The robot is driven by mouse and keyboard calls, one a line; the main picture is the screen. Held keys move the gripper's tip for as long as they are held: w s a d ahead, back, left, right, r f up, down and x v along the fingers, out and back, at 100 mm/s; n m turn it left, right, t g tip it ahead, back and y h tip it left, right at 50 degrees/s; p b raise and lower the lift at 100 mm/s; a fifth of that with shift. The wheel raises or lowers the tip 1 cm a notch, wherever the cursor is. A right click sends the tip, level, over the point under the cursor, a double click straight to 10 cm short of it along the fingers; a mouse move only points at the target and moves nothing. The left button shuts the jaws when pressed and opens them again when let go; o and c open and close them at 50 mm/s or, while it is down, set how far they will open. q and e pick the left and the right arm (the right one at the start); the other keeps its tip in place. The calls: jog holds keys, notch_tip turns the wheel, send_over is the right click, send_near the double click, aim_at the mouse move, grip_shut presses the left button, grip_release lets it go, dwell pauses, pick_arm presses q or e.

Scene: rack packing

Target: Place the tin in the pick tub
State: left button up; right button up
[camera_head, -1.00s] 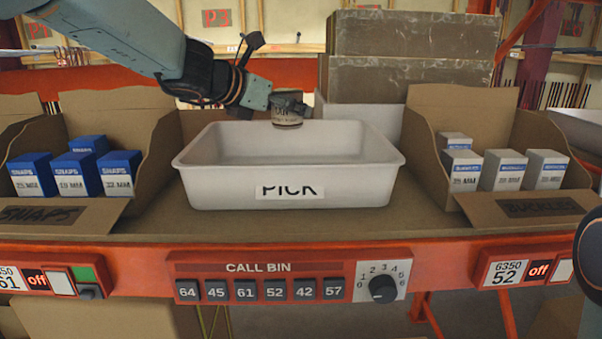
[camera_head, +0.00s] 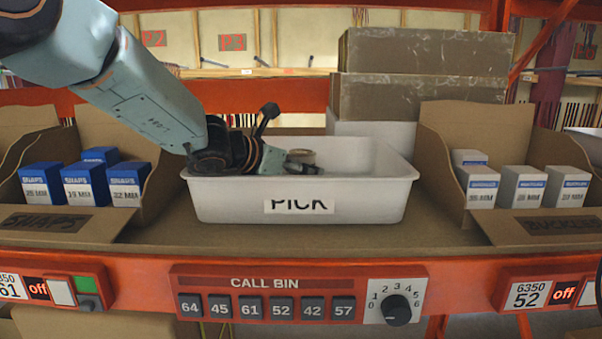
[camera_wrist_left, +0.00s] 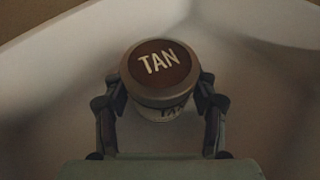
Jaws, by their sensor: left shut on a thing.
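The tin (camera_wrist_left: 160,68) is a small round can with a brown lid reading TAN. It shows in the left wrist view between the two fingers of my left gripper (camera_wrist_left: 161,112), which is shut on it. In the head view the tin (camera_head: 301,157) is held inside the white pick tub (camera_head: 240,207), below the back rim. The left gripper (camera_head: 303,166) reaches in over the tub's left side. The front wall hides the tub floor, so I cannot tell whether the tin touches it. My right gripper is not in view.
A carton of blue and white SNAPS boxes (camera_head: 85,184) stands left of the tub. A carton of white and grey boxes (camera_head: 522,187) stands right. Brown boxes (camera_head: 420,75) are stacked behind. The CALL BIN panel (camera_head: 297,292) runs along the shelf front.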

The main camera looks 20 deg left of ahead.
pick_arm(q)
jog(key=shift+s, duration=0.15)
jog(key=shift+f, duration=0.15)
jog(key=o, duration=0.9)
jog(key=shift+w+f, duration=0.15)
jog(key=shift+w, duration=0.15)
jog(key=o, duration=0.3)
jog(key=shift+s, duration=0.1)
jog(key=shift+o, duration=0.2)
jog(key=shift+s, duration=0.15)
jog(key=shift+r, duration=0.25)
jog(key=shift+s+a+r, duration=0.15)
jog(key=shift+s+a, duration=0.05)
jog(key=shift+a, duration=0.1)
jog(key=v, duration=0.6)
jog(key=shift+s+b, duration=0.35)
jog(key=shift+w, duration=0.25)
